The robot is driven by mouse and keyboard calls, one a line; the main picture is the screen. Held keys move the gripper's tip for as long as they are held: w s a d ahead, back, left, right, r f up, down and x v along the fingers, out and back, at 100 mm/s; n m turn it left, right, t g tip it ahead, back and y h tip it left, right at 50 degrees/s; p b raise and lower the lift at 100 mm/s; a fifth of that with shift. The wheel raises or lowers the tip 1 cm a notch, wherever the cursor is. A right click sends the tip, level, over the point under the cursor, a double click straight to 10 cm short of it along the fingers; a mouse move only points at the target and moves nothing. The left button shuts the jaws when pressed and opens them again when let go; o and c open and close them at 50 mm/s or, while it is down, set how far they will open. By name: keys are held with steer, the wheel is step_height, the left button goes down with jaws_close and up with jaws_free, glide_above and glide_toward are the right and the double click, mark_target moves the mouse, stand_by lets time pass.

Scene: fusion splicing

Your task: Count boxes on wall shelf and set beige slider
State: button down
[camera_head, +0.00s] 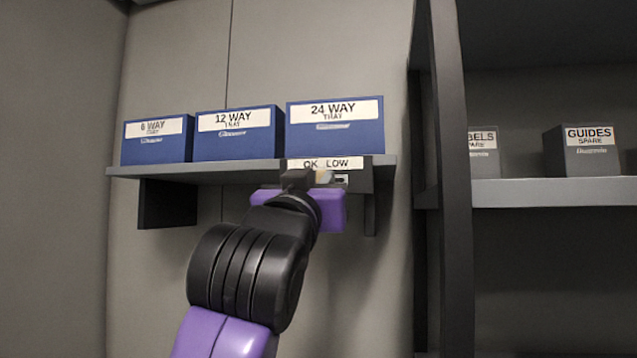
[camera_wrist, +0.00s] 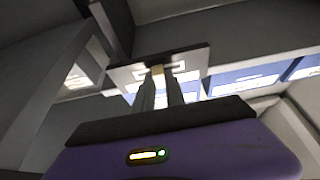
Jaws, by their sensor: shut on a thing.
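Three blue boxes stand in a row on the grey wall shelf (camera_head: 250,168): 6 WAY (camera_head: 157,140), 12 WAY (camera_head: 238,135) and 24 WAY (camera_head: 335,127). A label plate (camera_head: 330,163) reading "OK" and "LOW" is on the shelf's front, below the 24 WAY box. The beige slider (camera_head: 323,177) sits just under that plate. My gripper (camera_head: 312,179) reaches up to it and is shut on it, partly covering it. In the wrist view, the two fingers (camera_wrist: 160,88) close around the beige slider (camera_wrist: 157,69) in its dark panel (camera_wrist: 190,62).
On the right, a dark upright post (camera_head: 450,180) divides the wall shelf from a second shelf (camera_head: 550,192). That shelf holds grey boxes, one marked GUIDES (camera_head: 583,150) and one partly hidden by the post (camera_head: 484,150).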

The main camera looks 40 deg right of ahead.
steer(key=shift+w+a, duration=0.1)
stand_by(0.8)
steer(key=shift+w+a+b, duration=0.4)
steer(key=shift+w+a, duration=0.3)
steer(key=shift+w, duration=0.3)
steer(key=c, duration=1.4)
jaws_free()
steer(key=shift+w, duration=0.1)
steer(key=shift+o, duration=0.2)
steer(key=b+v, duration=0.2)
steer(key=v, duration=0.6)
